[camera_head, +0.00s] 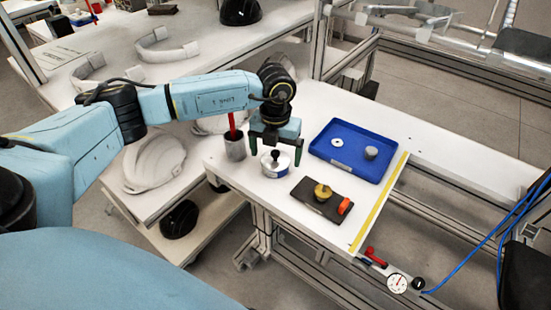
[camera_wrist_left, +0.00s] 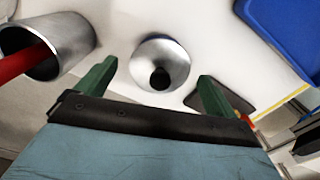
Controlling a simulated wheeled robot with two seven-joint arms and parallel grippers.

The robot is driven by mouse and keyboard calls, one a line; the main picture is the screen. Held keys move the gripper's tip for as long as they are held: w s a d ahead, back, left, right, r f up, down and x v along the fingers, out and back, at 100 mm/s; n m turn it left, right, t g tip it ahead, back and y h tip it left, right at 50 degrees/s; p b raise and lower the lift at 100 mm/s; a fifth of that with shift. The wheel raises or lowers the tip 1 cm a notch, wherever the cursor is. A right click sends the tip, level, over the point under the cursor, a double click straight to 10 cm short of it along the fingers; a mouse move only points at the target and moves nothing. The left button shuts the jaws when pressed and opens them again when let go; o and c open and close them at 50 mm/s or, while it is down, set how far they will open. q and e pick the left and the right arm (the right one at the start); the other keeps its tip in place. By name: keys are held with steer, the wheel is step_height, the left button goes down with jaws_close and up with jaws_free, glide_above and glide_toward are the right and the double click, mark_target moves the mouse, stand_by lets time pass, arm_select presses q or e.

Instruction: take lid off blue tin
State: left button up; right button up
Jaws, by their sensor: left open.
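The blue tin (camera_head: 284,168) stands on the white table, with a shiny silver lid (camera_head: 270,160) and a dark knob on top. My right gripper is out of view.
A grey cup (camera_head: 235,147) with a red-handled tool stands close left. A blue tray (camera_head: 347,163) with a white ring and grey cylinder lies at the right. A dark board (camera_head: 309,205) holds a brass piece and an orange block.

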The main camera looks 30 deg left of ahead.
arm_select(q)
steer(key=c, duration=1)
